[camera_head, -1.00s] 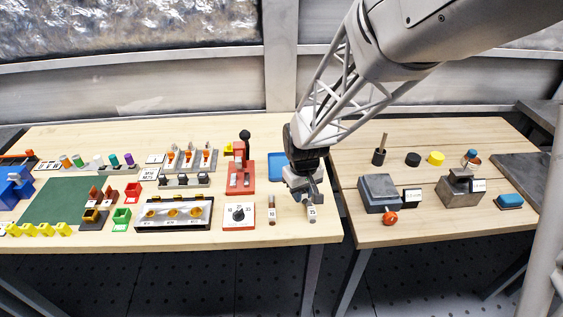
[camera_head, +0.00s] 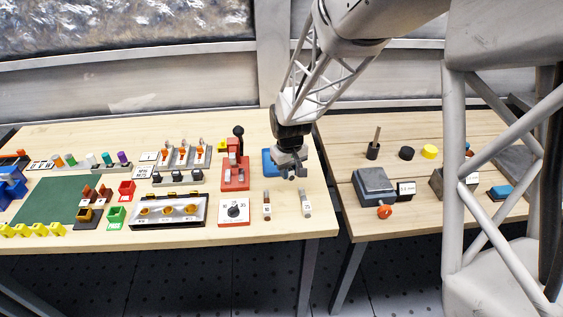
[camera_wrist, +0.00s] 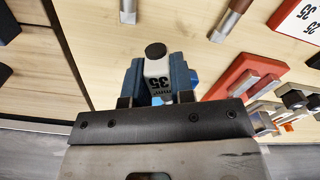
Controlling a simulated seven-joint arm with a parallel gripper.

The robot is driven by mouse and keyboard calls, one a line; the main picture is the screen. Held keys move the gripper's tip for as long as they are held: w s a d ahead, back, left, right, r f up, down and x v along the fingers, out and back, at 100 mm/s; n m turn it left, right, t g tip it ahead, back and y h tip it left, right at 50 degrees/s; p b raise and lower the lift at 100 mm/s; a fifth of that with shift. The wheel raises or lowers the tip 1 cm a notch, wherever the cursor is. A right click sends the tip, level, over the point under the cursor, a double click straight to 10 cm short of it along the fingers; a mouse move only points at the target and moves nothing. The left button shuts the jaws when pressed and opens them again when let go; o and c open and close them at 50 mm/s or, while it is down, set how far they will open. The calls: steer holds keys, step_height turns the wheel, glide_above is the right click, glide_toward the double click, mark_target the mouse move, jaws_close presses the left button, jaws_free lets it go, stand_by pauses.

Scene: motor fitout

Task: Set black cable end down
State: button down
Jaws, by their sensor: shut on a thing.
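My gripper (camera_head: 291,172) is above the right part of the left table, beside the blue tray (camera_head: 268,160). In the wrist view its fingers (camera_wrist: 158,78) are shut on the black cable end (camera_wrist: 155,52), which shows a round black face and a white tag reading 35. In the head view the cable end is too small to make out between the fingers. A bit of blue, likely the tray, shows behind the fingers in the wrist view. I cannot tell how high the cable end is above the table.
Two tagged metal pieces (camera_head: 267,207) (camera_head: 306,204) lie near the front edge. A red press (camera_head: 236,172) with a black-knobbed lever stands left of the tray. A gap separates the right table.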

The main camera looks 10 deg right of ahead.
steer(key=w, duration=0.2)
steer(key=w+a, duration=0.1)
steer(key=w, duration=0.5)
steer(key=shift+w+a+f, duration=0.1)
steer(key=shift+a+f, duration=0.05)
steer(key=shift+f, duration=0.25)
steer(key=shift+f, duration=1.75)
steer(key=shift+f, duration=0.1)
steer(key=c, duration=1.3)
jaws_free()
steer(key=shift+o, duration=0.2)
step_height(320, 180, up, 12)
